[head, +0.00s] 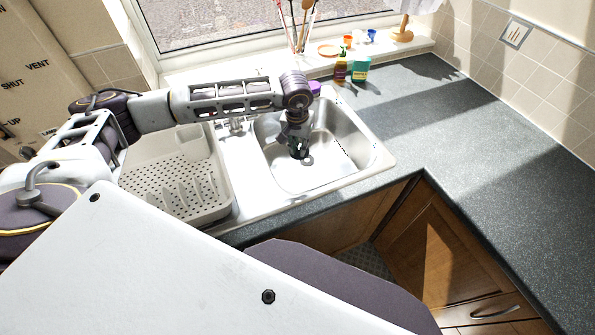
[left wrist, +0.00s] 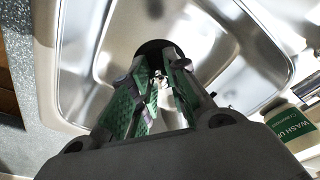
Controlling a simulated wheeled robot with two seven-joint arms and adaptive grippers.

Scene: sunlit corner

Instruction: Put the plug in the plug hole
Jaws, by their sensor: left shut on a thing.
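The sink (head: 372,153) is a steel basin set in the grey worktop. My left gripper (head: 299,150) points down into it, just above its floor. In the left wrist view the green-padded fingers (left wrist: 158,80) are closed around a small part of the dark round plug (left wrist: 152,46), whose disc shows just beyond the fingertips. In the head view a dark round shape (head: 308,161) lies by the fingertips; I cannot tell whether it is the plug or the plug hole's rim. The plug hole is not clearly seen in the left wrist view. My right gripper is not in view.
A grey drying rack (head: 180,185) stands left of the basin. Bottles (head: 341,68) and a green-labelled container (head: 360,70) stand behind it. A utensil holder (head: 299,45) is on the sill. The worktop to the right (head: 480,140) is clear.

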